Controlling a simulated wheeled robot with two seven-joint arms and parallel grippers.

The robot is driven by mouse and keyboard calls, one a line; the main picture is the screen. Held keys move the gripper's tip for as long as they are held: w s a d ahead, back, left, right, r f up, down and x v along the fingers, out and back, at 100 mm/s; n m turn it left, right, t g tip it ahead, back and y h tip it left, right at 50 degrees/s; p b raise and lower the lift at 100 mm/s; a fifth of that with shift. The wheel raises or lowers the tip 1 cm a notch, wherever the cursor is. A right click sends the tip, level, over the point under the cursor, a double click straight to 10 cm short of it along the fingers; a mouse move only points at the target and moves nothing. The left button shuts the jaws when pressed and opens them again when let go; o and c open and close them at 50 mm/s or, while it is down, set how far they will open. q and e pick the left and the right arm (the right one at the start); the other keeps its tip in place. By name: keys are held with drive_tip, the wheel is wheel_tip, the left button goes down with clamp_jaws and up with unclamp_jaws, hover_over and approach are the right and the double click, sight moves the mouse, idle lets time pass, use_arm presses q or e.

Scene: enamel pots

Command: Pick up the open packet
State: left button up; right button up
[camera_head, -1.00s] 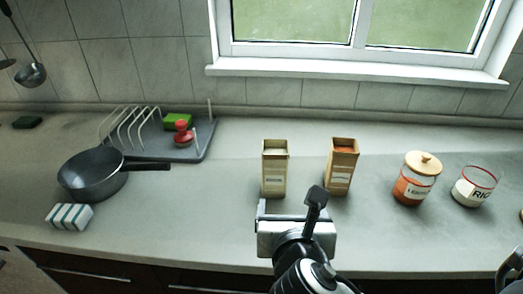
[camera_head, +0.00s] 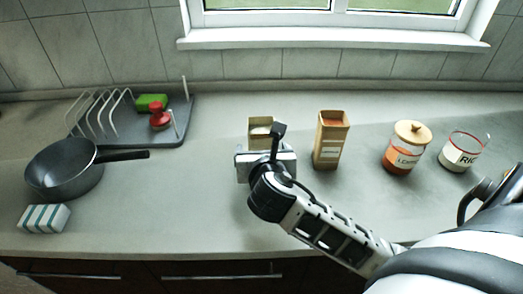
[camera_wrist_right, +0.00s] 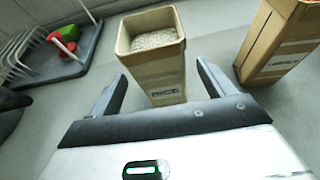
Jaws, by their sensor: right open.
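A tan open-topped packet (camera_head: 261,125) labelled RICE stands upright on the counter, its lower part hidden behind my right gripper in the head view. In the right wrist view the rice packet (camera_wrist_right: 163,78) shows pale grains inside its open top. My right gripper (camera_wrist_right: 162,75) is open and empty. Its fingers point at the rice packet, one towards each side, with gaps showing. A second tan packet (camera_head: 331,143), also open at the top with orange contents, stands to the right. It shows partly in the right wrist view (camera_wrist_right: 275,50). My left gripper is not in view.
A lidded jar (camera_head: 405,147) and a glass rice jar (camera_head: 462,152) stand farther right. On the left are a dark pan (camera_head: 62,170), a grey rack tray (camera_head: 175,135) with green and red items, and a striped block (camera_head: 43,218). The counter between pan and packets is clear.

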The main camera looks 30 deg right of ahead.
sight(258, 127)
drive_tip(key=x, duration=0.4)
drive_tip(key=shift+w+d+f, duration=0.1)
drive_tip(key=shift+w+f, duration=0.1)
drive_tip(key=shift+w, duration=0.05)
drive_tip(key=c, duration=1.2)
drive_tip(key=shift+c, duration=0.6)
drive_tip(key=shift+r, duration=0.15)
